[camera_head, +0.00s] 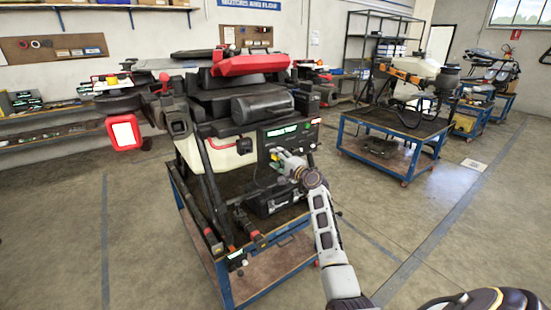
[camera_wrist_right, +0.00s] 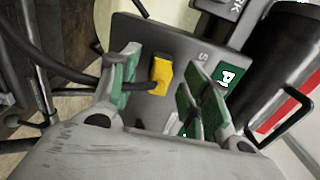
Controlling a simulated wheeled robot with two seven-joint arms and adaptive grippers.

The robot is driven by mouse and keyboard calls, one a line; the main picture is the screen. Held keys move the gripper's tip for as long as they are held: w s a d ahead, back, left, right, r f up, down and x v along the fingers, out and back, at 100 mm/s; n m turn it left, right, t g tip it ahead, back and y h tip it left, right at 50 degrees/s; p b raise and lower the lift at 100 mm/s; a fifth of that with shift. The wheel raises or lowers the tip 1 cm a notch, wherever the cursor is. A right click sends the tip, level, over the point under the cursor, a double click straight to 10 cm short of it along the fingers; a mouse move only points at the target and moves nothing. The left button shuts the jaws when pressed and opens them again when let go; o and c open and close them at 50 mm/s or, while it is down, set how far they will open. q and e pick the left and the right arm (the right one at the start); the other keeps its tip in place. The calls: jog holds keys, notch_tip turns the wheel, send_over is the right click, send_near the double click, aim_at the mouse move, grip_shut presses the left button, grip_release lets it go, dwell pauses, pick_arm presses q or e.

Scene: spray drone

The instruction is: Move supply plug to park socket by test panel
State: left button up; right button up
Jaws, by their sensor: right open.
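The supply plug is a yellow block (camera_wrist_right: 160,72) on the dark face of the test panel (camera_wrist_right: 185,50), beside a letter S. A black cable runs off to the left in the wrist view. A green label with a white P (camera_wrist_right: 229,76) lies to its right; the park socket opening itself cannot be made out. My right gripper (camera_wrist_right: 163,92) is open, its green-padded fingers on either side of the plug with gaps visible. In the head view, my right gripper (camera_head: 280,161) is at the front of the panel (camera_head: 290,135). My left gripper is not in view.
The spray drone (camera_head: 245,95) stands on a blue-framed cart (camera_head: 262,285), with dark folded arms hanging at its front left. A second blue cart (camera_head: 375,162) stands behind to the right. In the wrist view, a black cylinder (camera_wrist_right: 285,60) lies right of the panel.

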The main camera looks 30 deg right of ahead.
aim_at(278, 158)
grip_shut()
dwell(0.3)
jog(key=shift+s, duration=0.2)
jog(key=shift+s, duration=0.4)
jog(key=shift+s+d+p, duration=0.1)
jog(key=shift+s+p, duration=0.1)
jog(key=shift+p, duration=0.1)
jog(key=shift+s, duration=0.85)
jog(key=shift+s+d+p, duration=0.15)
jog(key=shift+s+p, duration=0.15)
jog(key=shift+s, duration=0.4)
jog(key=shift+s+d+p, duration=0.1)
jog(key=shift+s+p, duration=0.2)
jog(key=shift+s, duration=0.4)
